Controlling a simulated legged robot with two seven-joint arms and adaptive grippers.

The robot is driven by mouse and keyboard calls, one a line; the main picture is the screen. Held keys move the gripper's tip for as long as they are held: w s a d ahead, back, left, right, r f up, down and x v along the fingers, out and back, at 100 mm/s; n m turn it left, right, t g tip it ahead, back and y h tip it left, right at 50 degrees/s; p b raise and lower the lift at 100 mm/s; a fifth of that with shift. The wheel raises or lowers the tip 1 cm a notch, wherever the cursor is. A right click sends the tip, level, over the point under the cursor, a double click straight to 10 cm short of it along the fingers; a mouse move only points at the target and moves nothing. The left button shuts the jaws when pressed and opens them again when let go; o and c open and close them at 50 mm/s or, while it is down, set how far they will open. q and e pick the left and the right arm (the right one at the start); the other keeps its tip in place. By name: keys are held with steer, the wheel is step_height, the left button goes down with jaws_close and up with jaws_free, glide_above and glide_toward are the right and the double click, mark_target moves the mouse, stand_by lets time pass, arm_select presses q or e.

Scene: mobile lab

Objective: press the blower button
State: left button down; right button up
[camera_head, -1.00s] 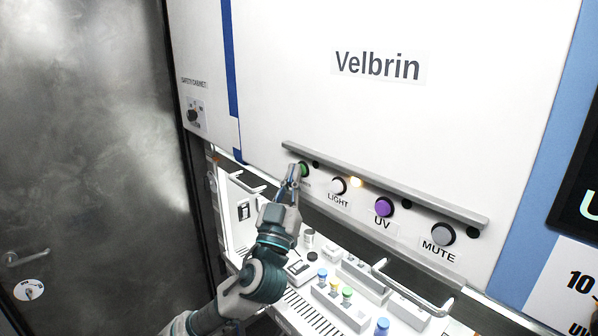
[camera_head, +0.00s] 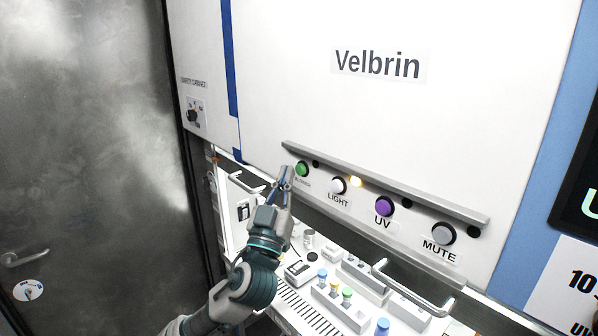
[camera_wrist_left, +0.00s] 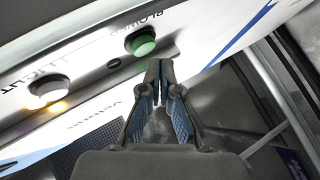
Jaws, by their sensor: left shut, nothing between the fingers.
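The blower button is the green round button (camera_head: 302,169) at the left end of the button row on the white cabinet front. In the left wrist view the green button (camera_wrist_left: 142,43) shows with the label "BLOWER" beside it, upside down. My left gripper (camera_head: 286,172) is shut and empty. Its tips are just left of and slightly below the green button, with a small gap between them. In the left wrist view the closed fingertips (camera_wrist_left: 159,66) sit just below and right of the button. My right gripper is not in view.
A metal handle (camera_head: 412,288) sticks out below.

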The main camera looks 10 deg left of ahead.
arm_select(q)
steer(key=s+a, duration=0.1)
steer(key=s, duration=0.1)
steer(key=s+a, duration=0.2)
steer(key=shift+a, duration=0.1)
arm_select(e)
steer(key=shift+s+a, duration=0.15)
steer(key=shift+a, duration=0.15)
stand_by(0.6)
